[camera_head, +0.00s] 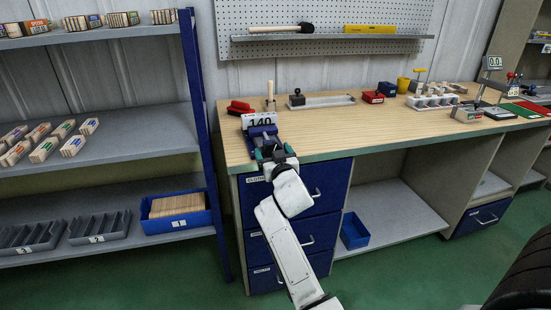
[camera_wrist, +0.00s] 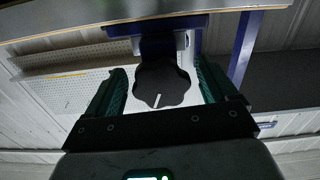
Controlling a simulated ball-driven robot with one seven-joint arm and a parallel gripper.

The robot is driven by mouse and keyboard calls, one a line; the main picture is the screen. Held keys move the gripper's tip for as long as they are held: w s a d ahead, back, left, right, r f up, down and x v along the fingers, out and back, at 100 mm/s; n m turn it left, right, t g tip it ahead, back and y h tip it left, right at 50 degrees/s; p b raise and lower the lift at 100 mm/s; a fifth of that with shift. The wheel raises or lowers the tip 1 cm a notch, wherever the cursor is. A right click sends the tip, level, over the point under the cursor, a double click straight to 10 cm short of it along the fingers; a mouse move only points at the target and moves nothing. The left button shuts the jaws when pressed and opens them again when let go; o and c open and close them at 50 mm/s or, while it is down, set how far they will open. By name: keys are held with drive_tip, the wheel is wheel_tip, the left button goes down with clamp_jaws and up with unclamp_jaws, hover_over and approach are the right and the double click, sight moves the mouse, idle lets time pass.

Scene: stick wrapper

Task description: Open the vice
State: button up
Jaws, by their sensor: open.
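My gripper (camera_head: 271,155) is at the front of the vice. In the wrist view, my gripper (camera_wrist: 160,75) is open, with one dark green finger on each side of the knob. I see small gaps between the fingers and the knob. The head view mostly hides the knob behind my gripper.
The workbench (camera_head: 330,135) has a bare stretch right of the vice. A red brush (camera_head: 240,107) and a grey tray fixture (camera_head: 325,101) stand behind it. Blue drawers (camera_head: 315,200) are under the bench. A shelf with a blue post (camera_head: 196,90) stands close on the left.

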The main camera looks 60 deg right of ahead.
drive_tip(key=b+v, duration=0.1)
drive_tip(key=v, duration=0.9)
drive_tip(key=shift+s+a, duration=0.15)
drive_tip(key=shift+a, duration=0.1)
